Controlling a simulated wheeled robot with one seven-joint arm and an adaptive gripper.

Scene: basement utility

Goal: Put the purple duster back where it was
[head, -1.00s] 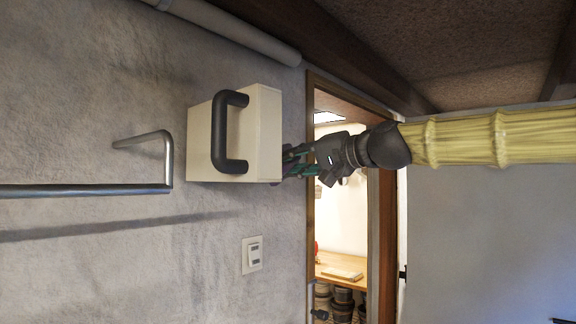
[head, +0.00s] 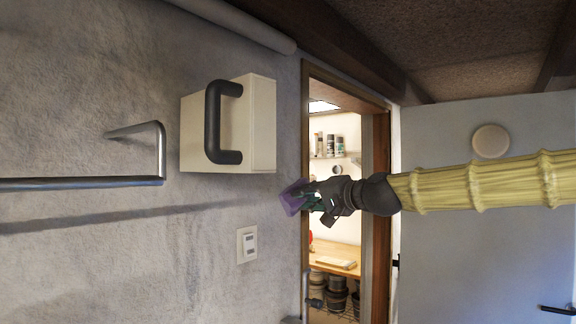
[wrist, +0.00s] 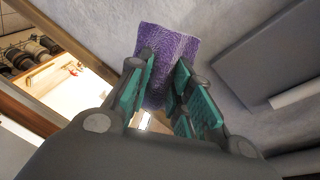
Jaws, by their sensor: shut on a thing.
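The purple duster (head: 291,197) is in my gripper (head: 308,197), in front of the wall beside the doorway and below right of the white box. In the wrist view the duster (wrist: 168,50) has a fuzzy purple surface and sits between the teal-padded fingers of my gripper (wrist: 165,85), which are shut on it. Its lower part is hidden between the fingers. Where it was before cannot be told from these frames.
A white box (head: 262,125) with a dark handle (head: 212,125) is fixed on the wall above left of my gripper. A metal rail (head: 80,183) juts out at left. A light switch (head: 247,244) is below. The doorway frame (head: 382,250) stands close behind my arm.

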